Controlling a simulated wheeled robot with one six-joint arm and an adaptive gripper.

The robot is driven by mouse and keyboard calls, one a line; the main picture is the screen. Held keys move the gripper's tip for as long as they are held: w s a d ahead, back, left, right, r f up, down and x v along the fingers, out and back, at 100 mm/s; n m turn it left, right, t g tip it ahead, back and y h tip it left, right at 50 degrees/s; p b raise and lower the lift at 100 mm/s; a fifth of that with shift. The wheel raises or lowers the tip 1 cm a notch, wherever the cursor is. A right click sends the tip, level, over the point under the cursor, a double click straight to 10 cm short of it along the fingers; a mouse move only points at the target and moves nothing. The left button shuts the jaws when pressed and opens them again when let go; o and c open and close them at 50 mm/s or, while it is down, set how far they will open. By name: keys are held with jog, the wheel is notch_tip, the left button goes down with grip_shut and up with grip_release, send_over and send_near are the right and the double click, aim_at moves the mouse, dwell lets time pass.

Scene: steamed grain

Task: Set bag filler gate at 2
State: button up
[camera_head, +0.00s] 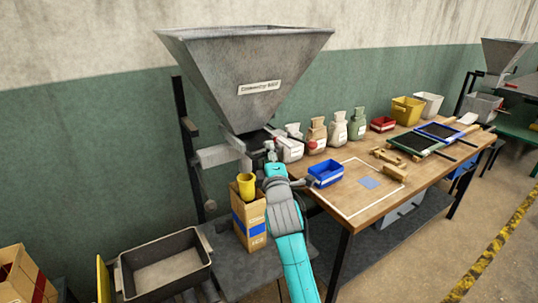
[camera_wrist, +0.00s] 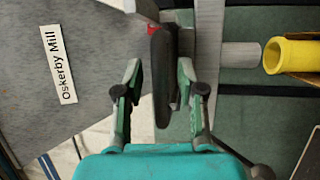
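The bag filler's grey metal hopper (camera_head: 245,75) stands at the left of the bench, and its labelled side (camera_wrist: 60,100) fills the left of the wrist view. A dark upright gate handle (camera_wrist: 160,75) with a red piece at its top end shows in the wrist view. My gripper (camera_wrist: 159,66) is open, with one finger on each side of this handle. A gap shows at the left finger; whether the right finger touches cannot be told. In the head view my gripper (camera_head: 270,152) is below the hopper and hides the gate. No scale number is readable.
A yellow spout (camera_head: 246,186) sits above a cardboard box (camera_head: 248,220) under the hopper. A grey metal bin (camera_head: 165,265) stands at lower left. The wooden bench (camera_head: 345,215) at right holds bags, a blue tray (camera_head: 325,173) and sieves.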

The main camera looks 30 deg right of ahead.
grip_shut()
jog(key=shift+s, duration=0.1)
jog(key=s, duration=0.4)
jog(key=shift+o, duration=0.6)
grip_release()
jog(key=shift+w, duration=0.1)
jog(key=v, duration=1.2)
